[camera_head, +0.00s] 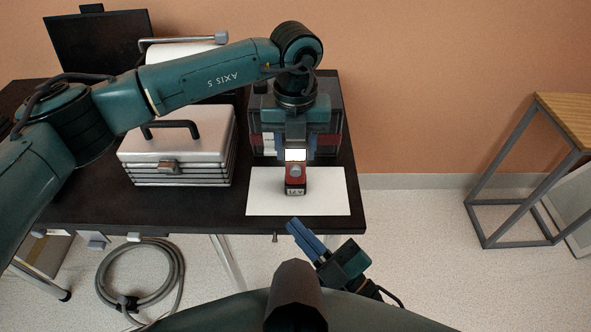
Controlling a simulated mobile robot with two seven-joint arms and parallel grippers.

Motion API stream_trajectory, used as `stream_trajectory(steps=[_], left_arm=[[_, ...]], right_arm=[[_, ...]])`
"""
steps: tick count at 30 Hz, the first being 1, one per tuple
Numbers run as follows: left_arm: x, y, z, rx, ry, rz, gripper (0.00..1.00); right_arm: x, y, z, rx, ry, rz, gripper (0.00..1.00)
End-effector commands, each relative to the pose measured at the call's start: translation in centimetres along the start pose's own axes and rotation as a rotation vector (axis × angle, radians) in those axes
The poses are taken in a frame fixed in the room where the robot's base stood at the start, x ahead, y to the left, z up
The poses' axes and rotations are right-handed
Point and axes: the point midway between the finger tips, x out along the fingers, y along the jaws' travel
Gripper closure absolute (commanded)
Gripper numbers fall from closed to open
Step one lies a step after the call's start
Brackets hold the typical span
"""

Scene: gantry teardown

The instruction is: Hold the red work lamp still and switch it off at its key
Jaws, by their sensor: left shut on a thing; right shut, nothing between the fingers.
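The red work lamp (295,182) stands on a white sheet (328,192) near the front edge of the dark table. A bright white patch shows at its top, and its dark front face carries pale marks. My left gripper (295,155) reaches down from above and is shut on the lamp, its fingers at the lamp's upper end. My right gripper (292,226) is shut and empty, just in front of the table edge and below the lamp, apart from it. I cannot make out the lamp's key.
A silver case (178,150) with a black handle stands left of the sheet. A dark box with clear sides (334,110) stands behind the lamp. A dark monitor (95,40) is at the back left. A coiled hose (170,262) lies on the floor. A wooden-topped stand (570,115) is far right.

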Motion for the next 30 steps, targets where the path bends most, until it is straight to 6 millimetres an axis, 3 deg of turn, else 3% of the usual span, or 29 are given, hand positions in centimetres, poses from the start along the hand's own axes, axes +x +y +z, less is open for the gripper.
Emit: stream_trajectory(steps=[15, 30], left_arm=[[-0.1, 0.0, 0.0, 0.0, -0.001, -0.001, 0.87], [-0.1, 0.0, 0.0, 0.0, -0.001, -0.001, 0.87]], right_arm=[[4.7, 3.4, 3.4, -0.001, 0.001, 0.001, 1.0], [5.7, 4.1, 4.1, 0.001, -0.001, 0.001, 1.0]])
